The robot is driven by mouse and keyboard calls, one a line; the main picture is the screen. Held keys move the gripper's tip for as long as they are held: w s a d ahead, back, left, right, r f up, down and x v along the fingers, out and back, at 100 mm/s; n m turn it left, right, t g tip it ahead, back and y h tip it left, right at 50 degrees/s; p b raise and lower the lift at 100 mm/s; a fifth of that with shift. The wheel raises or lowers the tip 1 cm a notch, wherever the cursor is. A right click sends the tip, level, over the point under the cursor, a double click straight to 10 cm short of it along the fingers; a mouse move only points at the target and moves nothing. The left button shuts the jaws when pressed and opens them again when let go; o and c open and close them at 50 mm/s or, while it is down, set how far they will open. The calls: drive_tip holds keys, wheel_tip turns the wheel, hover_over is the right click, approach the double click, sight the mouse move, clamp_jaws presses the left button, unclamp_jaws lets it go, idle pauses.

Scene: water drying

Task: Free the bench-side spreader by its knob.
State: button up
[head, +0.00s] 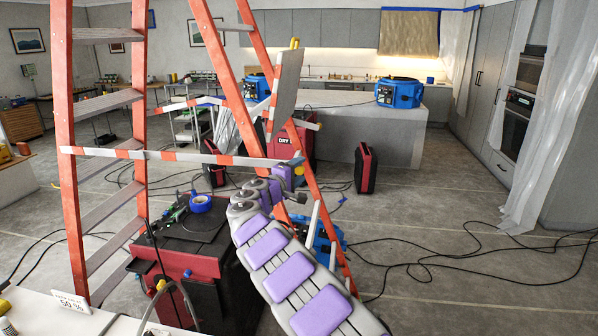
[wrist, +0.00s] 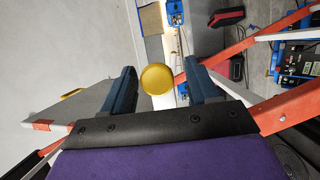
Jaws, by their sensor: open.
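My gripper (wrist: 160,66) is open in the wrist view, with its two dark blue fingers spread. A round yellow knob (wrist: 157,79) shows between the fingers; I see no contact, and its depth relative to the tips is unclear. In the head view, my gripper is at the ladder's right side, partly hidden by my arm. The orange stepladder (head: 65,130) stands open. A red-and-white striped spreader bar (head: 175,156) runs across its near side, and another striped bar (head: 178,106) is farther back.
A tilted grey panel (head: 285,88) is at the ladder's right rails. A white bench edge (head: 40,312) is at lower left. Cables (head: 430,265) cross the floor at right, otherwise fairly open.

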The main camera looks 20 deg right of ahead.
drive_tip(key=shift+w+d, duration=0.1)
drive_tip(key=shift+d, duration=0.2)
clamp_jaws()
idle(0.5)
